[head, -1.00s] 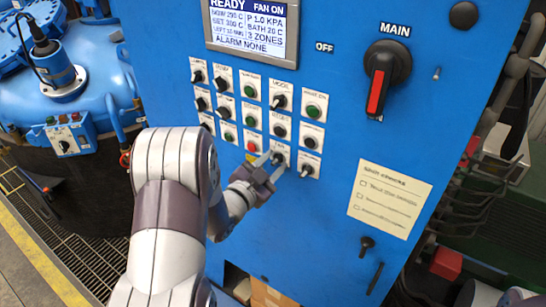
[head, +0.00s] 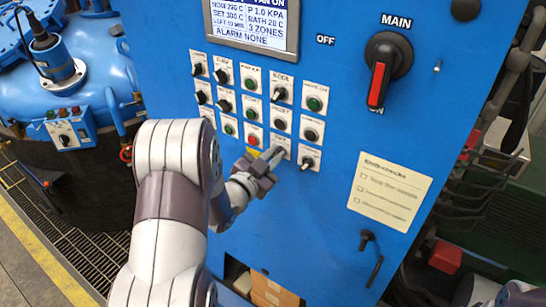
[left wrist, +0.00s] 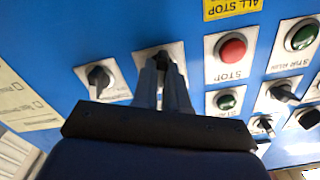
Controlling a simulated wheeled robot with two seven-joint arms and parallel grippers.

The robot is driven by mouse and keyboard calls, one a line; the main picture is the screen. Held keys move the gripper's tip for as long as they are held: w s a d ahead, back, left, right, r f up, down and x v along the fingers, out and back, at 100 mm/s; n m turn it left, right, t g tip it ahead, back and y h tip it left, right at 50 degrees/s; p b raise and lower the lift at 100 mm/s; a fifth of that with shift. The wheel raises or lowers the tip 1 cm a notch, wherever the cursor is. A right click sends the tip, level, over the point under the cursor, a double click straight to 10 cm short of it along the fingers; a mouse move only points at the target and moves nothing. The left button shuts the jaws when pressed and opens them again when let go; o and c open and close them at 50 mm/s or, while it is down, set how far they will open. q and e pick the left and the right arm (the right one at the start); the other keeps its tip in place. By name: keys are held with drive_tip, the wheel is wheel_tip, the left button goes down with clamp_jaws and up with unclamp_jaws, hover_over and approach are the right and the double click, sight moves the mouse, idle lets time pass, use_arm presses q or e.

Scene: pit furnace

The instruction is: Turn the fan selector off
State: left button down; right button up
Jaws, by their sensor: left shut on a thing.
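My left gripper (head: 274,155) is at the bottom row of controls on the blue panel. In the left wrist view its two fingers (left wrist: 164,75) are shut on a black selector knob (left wrist: 163,56) on a white plate. The knob is mostly hidden by the fingers, so its pointing direction and label cannot be read. In the head view the gripper covers it. The screen (head: 250,22) at the top shows "ON" at its cut-off top edge, with "ALARM NONE" below. My right gripper is not in view.
Another black selector (left wrist: 99,77) sits close beside the held knob; it also shows in the head view (head: 308,161). The red stop button (left wrist: 232,50) is on the other side. The large MAIN switch (head: 380,80) and a checklist (head: 390,192) are to the right.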

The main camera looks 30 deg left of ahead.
use_arm(q)
drive_tip(key=n, duration=0.5)
drive_tip(key=shift+a+b, duration=0.1)
drive_tip(key=shift+b, duration=0.3)
drive_tip(key=n, duration=0.5)
drive_tip(key=shift+a+n, duration=0.1)
drive_tip(key=shift+n, duration=0.3)
drive_tip(key=shift+r, duration=0.1)
drive_tip(key=c, duration=1.2)
unclamp_jaws()
drive_tip(key=shift+o, duration=0.2)
